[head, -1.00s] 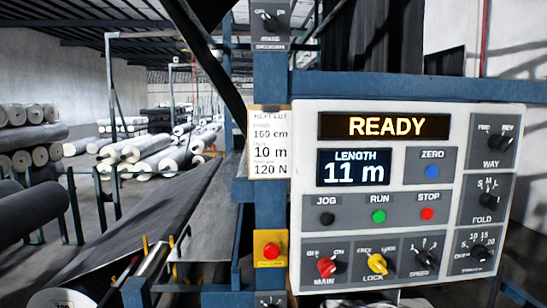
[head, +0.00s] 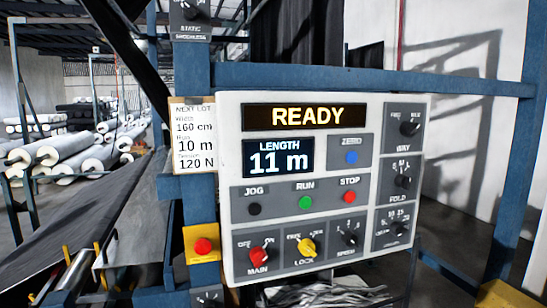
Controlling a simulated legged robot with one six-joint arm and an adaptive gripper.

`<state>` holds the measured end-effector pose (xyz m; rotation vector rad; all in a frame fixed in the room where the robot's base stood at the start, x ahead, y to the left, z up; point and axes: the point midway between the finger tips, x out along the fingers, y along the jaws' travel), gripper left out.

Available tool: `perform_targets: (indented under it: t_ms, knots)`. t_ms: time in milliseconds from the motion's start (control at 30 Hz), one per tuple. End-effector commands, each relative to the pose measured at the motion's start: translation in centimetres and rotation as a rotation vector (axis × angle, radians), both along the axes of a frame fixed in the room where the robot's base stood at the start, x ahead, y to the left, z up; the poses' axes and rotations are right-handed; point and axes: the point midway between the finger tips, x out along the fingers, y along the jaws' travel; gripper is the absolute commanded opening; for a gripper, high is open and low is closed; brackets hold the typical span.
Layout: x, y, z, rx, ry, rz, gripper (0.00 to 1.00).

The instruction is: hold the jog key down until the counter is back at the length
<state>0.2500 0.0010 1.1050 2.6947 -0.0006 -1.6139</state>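The control panel (head: 330,225) faces me in the head view, mounted on a blue frame. Its black JOG key (head: 254,209) is at the lower left, beside the green RUN and red STOP keys. The LENGTH counter (head: 278,160) reads 11 m. The status display (head: 306,116) reads READY. A lot card (head: 193,140) left of the panel shows width 160 cm, 10 m and 120 N. My gripper is not in view, and nothing covers the JOG key.
A yellow box with a red button (head: 202,245) is on the blue post left of the panel. The WAY selector (head: 409,124) is at the panel's upper right. A dark fabric web (head: 90,235) runs at left, with rolls (head: 75,150) behind.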

Motion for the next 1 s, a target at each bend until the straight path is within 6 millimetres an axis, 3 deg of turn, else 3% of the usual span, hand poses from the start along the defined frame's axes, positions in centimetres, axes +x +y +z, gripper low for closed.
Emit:
perform_targets:
  t_ms: [33,233,1000]
  knots:
    - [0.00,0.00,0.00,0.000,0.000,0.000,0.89]
    - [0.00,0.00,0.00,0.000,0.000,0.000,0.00]
    - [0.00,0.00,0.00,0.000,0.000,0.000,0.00]
